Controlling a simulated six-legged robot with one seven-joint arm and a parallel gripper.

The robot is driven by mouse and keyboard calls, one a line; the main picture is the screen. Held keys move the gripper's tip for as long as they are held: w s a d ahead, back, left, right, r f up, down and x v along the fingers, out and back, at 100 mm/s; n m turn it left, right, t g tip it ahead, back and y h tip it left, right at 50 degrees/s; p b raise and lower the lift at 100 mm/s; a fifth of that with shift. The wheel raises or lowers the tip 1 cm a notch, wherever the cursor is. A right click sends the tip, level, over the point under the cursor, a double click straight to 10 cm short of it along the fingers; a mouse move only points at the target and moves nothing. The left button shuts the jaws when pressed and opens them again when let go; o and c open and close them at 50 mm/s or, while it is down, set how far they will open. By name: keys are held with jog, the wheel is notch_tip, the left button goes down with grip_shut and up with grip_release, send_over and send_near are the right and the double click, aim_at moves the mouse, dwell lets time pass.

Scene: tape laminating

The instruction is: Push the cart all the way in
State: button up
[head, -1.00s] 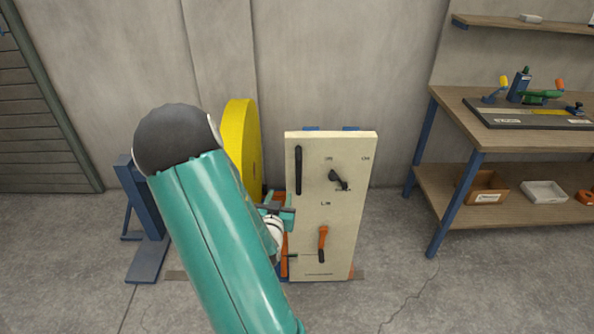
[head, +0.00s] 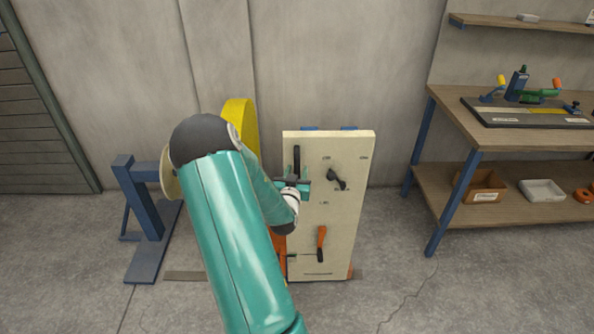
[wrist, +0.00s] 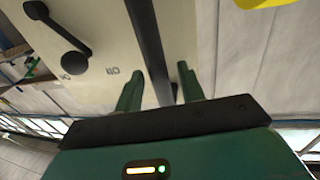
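The cart (head: 345,225) shows as an upright cream panel with a vertical black bar handle (head: 296,156) at its upper left, a black knob (head: 337,179) and an orange-gripped lever (head: 321,240). My gripper (head: 296,178) is at the lower part of the bar handle. In the wrist view, the green fingers of my gripper (wrist: 160,75) are apart, one on each side of the bar handle (wrist: 146,35), with gaps showing. The cream panel (wrist: 100,25) lies beyond them. My arm hides the area left of the panel.
A yellow wheel (head: 240,125) stands behind my arm. A blue stand (head: 140,210) is at left. A workbench (head: 455,120) with tools is at right, with trays on its lower shelf. The floor between panel and bench is clear.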

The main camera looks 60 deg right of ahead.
jog(key=shift+w+d, duration=0.15)
jog(key=shift+d, duration=0.5)
